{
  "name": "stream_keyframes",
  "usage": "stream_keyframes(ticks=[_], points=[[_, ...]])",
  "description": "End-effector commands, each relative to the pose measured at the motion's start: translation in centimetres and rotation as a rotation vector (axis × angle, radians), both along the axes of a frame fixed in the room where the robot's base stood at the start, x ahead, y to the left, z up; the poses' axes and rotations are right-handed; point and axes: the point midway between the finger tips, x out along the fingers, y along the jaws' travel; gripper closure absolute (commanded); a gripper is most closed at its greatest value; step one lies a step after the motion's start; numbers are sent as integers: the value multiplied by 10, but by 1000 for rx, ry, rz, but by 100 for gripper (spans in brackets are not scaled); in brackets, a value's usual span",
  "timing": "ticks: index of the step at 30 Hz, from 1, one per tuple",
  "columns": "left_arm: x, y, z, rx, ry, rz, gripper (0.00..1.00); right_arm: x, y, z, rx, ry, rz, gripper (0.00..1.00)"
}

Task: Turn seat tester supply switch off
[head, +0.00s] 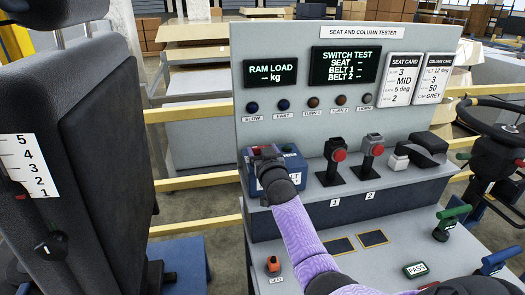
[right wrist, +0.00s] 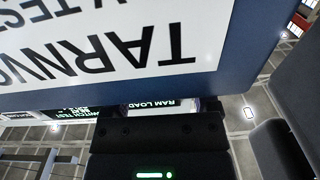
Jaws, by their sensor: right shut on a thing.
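A blue box (head: 290,160) with a white label stands on the ledge at the left of the grey tester panel (head: 340,115). In the right wrist view the box's label (right wrist: 110,45) shows upside down and very close. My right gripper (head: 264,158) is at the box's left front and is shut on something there. The supply switch itself is hidden behind the gripper, so its position cannot be read. In the right wrist view the gripper's dark body (right wrist: 160,150) lies just under the box's edge. My left gripper is not in view.
Two red-topped levers (head: 338,155) (head: 376,150) stand right of the box. Indicator lamps line the panel above. A black seat (head: 100,150) is at the left, a steering wheel (head: 495,125) at the right. An orange switch (head: 273,264) sits on the lower shelf.

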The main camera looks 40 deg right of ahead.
Motion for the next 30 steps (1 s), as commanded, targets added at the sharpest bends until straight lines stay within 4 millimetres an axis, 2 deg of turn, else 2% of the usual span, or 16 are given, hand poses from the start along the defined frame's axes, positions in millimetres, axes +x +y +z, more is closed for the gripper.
stream_keyframes(ticks=[2,3,6,14,17,24,30], points=[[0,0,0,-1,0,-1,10,0,0,1,-1,-2,1,82],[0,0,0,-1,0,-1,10,0,0,1,-1,-2,1,17],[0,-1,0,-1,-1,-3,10,0,0,0,0,-1,0,0],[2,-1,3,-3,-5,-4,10,-3,2,0,1,0,0,0],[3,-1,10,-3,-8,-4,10,-16,9,2,1,0,1,0],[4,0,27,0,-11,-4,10,-66,35,2,1,0,0,0],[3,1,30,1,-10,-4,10,-86,46,0,1,0,0,0]])
